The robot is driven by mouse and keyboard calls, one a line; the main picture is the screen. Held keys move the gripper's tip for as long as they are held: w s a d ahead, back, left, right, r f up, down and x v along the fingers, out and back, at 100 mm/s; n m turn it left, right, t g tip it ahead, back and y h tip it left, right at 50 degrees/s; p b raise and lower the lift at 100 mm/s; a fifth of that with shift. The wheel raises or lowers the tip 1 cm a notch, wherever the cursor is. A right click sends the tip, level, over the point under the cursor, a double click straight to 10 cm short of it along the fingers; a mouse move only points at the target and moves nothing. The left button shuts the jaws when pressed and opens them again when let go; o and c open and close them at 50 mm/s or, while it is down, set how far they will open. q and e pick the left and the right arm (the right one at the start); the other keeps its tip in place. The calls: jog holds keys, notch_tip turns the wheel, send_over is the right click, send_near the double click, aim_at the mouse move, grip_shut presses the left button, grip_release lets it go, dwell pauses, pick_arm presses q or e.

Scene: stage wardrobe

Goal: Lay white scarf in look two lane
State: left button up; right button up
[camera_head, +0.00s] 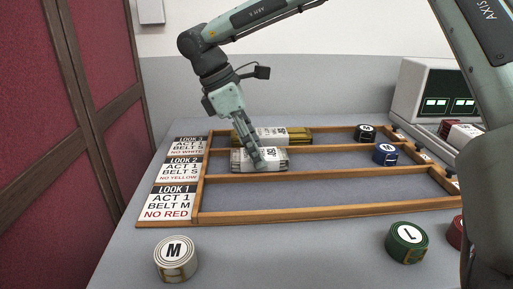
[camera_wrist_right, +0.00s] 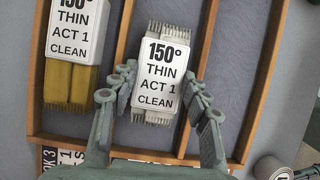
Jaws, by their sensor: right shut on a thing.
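The white scarf (camera_head: 276,160) is a folded, fringed bundle with a paper band reading "150° THIN ACT 1 CLEAN". It lies at the left end of the look two lane (camera_head: 335,165), the middle lane of the wooden rack. My right gripper (camera_head: 259,163) comes down over it from above and is shut on it. In the right wrist view the scarf (camera_wrist_right: 160,80) lies between the fingers (camera_wrist_right: 157,108), lengthwise between two wooden dividers. Whether it bears fully on the lane floor I cannot tell. My left gripper is not in view.
A yellow scarf (camera_head: 290,134) and a black belt roll (camera_head: 364,133) are in the back lane. A blue belt roll (camera_head: 385,154) is in the middle lane. The front lane (camera_head: 320,193) is empty. White (camera_head: 175,259) and green (camera_head: 406,243) rolls stand before the rack.

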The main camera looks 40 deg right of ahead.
jog(key=o, duration=1.1)
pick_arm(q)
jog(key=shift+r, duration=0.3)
pick_arm(e)
jog(key=shift+o, duration=0.2)
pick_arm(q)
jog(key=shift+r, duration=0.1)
pick_arm(e)
jog(key=shift+r, duration=0.1)
jog(key=shift+v, duration=1.25)
jog(key=v, duration=0.5)
jog(key=shift+w+a+r, duration=0.1)
jog(key=shift+a+r, duration=0.15)
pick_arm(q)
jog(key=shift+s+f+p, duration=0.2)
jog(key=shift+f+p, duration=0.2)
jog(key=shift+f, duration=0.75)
pick_arm(e)
jog(key=shift+v, duration=1.85)
